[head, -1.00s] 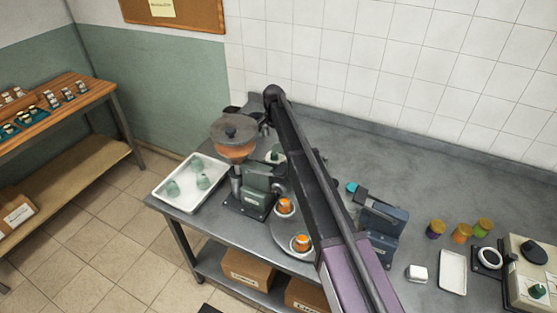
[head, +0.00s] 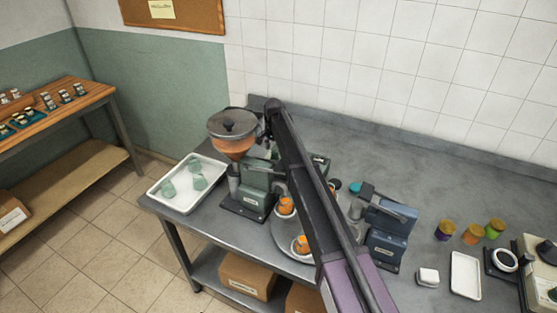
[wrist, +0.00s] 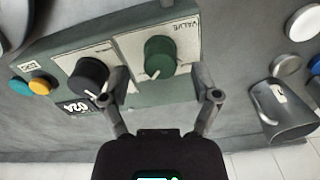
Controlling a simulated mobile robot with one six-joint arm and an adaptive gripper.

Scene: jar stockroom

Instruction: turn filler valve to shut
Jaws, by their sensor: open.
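The filler stands at the left of the bench in the head view, with an orange-filled hopper (head: 232,140) over a green-grey body (head: 256,180). In the wrist view its panel carries a green knob (wrist: 160,57) beside a "VALVE" label. The knob's white pointer line points down and slightly left in the picture. My gripper (wrist: 161,82) is open, its two fingers apart below and to either side of the green knob. The left finger lies close to a black knob (wrist: 88,77) on the same panel. I cannot tell whether either finger touches anything. My arm hides the gripper in the head view.
A teal button (wrist: 19,87), a yellow button (wrist: 40,85) and a display (wrist: 78,107) share the panel. A grey jug (wrist: 282,108) lies to the right in the wrist view. A white tray (head: 158,194) stands left of the filler; a blue-grey machine (head: 388,235) stands to its right.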

